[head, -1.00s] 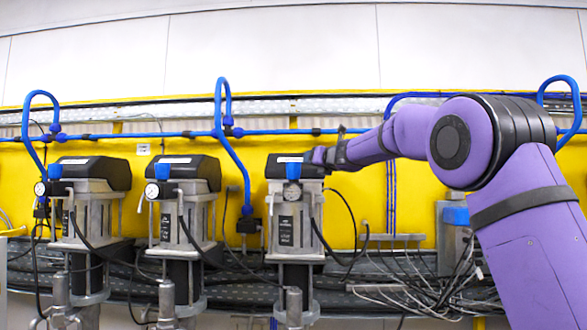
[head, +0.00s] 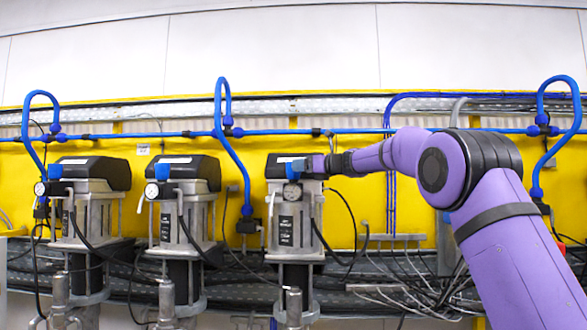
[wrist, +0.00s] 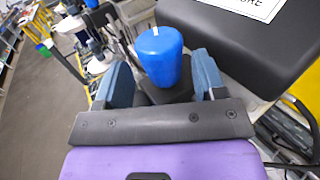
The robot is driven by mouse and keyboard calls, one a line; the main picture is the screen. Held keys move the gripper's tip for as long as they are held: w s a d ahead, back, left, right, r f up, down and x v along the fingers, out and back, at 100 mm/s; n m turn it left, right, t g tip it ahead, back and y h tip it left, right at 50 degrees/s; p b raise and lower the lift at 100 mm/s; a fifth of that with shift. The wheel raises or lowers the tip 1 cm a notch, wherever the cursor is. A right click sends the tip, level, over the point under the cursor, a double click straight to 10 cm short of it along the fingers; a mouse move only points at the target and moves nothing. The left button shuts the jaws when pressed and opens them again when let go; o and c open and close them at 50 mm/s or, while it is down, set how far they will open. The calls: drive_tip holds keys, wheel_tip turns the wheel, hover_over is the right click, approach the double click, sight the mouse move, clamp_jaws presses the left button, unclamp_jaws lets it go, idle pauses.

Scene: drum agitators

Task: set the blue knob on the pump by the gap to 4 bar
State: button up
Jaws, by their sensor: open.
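The pump by the gap (head: 280,188) is the third from the left, with a black cover and a small round gauge (head: 292,191) on its front. Its blue knob (wrist: 160,58) has a short white mark at the far edge of its top in the wrist view. My gripper (wrist: 163,78) is open, with one blue-grey finger on each side of the knob. A little space shows between the fingers and the knob, so it does not look clamped. In the head view my gripper (head: 303,166) reaches in from the right and partly hides the knob.
Two similar pumps with blue knobs, the middle one (head: 183,200) and the left one (head: 88,210), stand to the left. A blue hose (head: 219,130) hangs between pumps. Loose cables (head: 395,285) fill the gap to the right. A yellow panel (head: 350,190) is behind.

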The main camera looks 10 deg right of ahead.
drive_tip(key=shift+x, duration=2.25)
drive_tip(key=c, duration=0.6)
drive_tip(key=shift+a+m+t+h, duration=0.1)
drive_tip(key=shift+m+t+h, duration=0.2)
drive_tip(key=shift+h, duration=0.1)
drive_tip(key=m+t+h, duration=0.2)
drive_tip(key=h, duration=0.1)
drive_tip(key=shift+a+m+h, duration=0.1)
drive_tip(key=shift+m+h, duration=0.3)
drive_tip(key=m+h, duration=0.1)
drive_tip(key=h, duration=0.1)
drive_tip(key=m+t+h, duration=0.1)
drive_tip(key=m+h, duration=0.1)
drive_tip(key=h, duration=0.1)
drive_tip(key=shift+m+h, duration=0.3)
drive_tip(key=m+h, duration=0.2)
drive_tip(key=h, duration=0.2)
drive_tip(key=m+g+h, duration=0.1)
drive_tip(key=m+h, duration=0.2)
drive_tip(key=h, duration=0.1)
drive_tip(key=shift+m+h, duration=0.3)
drive_tip(key=shift+d, duration=0.2)
